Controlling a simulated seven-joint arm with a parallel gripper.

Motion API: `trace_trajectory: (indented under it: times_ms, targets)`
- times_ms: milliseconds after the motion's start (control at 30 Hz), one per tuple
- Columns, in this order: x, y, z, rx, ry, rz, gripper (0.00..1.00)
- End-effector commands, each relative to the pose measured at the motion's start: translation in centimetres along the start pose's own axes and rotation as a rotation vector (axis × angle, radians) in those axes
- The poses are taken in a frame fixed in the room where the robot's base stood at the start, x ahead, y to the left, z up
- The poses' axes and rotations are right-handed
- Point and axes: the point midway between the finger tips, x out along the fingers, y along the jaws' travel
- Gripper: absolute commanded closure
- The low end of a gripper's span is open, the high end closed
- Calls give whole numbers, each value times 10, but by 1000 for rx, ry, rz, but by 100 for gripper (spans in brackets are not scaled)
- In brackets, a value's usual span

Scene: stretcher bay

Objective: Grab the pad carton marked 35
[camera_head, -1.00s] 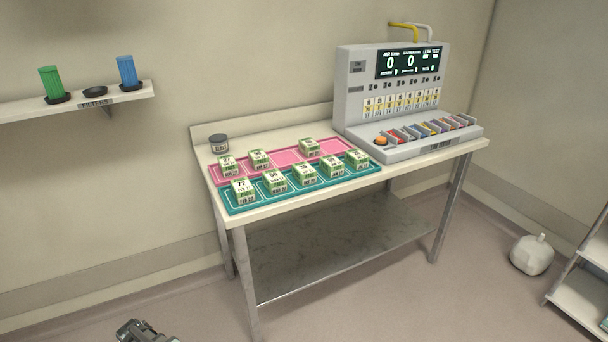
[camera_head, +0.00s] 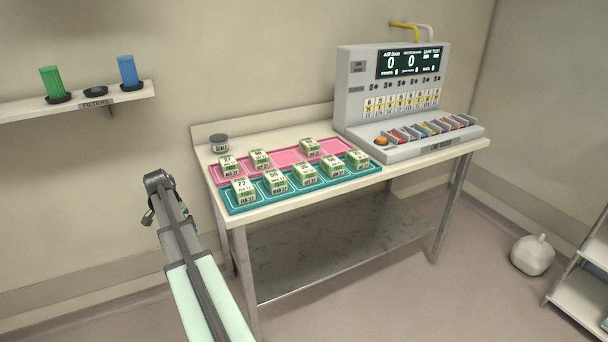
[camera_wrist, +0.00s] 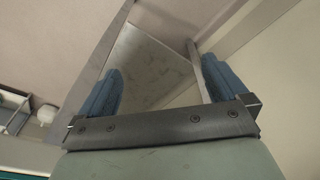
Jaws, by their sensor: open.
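Several white-and-green pad cartons stand on the table in two rows. The front teal tray (camera_head: 234,209) holds cartons that include one marked 72 (camera_head: 243,191) and one that looks like 56 (camera_head: 275,181). The back pink tray (camera_head: 284,157) holds fewer cartons, one of them at its right part (camera_head: 310,147). The other numbers are too small to read surely, so I cannot tell which carton is 35. My gripper (camera_wrist: 161,88) is open and empty in the wrist view, its blue fingers wide apart. My arm's far end is left of the table, apart from the cartons.
A grey console (camera_head: 363,109) with a display and coloured slots stands at the table's right. A dark-lidded jar (camera_head: 219,144) stands at the back left. A wall shelf (camera_head: 138,91) holds green and blue filters. The table (camera_head: 300,199) has a lower metal shelf (camera_head: 340,245).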

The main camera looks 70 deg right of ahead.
Motion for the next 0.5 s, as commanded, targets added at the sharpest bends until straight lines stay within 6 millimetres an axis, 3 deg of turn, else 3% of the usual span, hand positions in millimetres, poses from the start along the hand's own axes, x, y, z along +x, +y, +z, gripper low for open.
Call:
trace_trajectory:
  times_ms: [33,100,367,467,500]
  targets:
    - [-19,2,-25,48,17,-12,0]
    - [-43,8,-51,109,37,-24,0]
    - [-129,44,-137,322,105,-63,0]
    - [-165,72,-174,419,135,-69,0]
    - [-178,90,-191,463,149,-62,0]
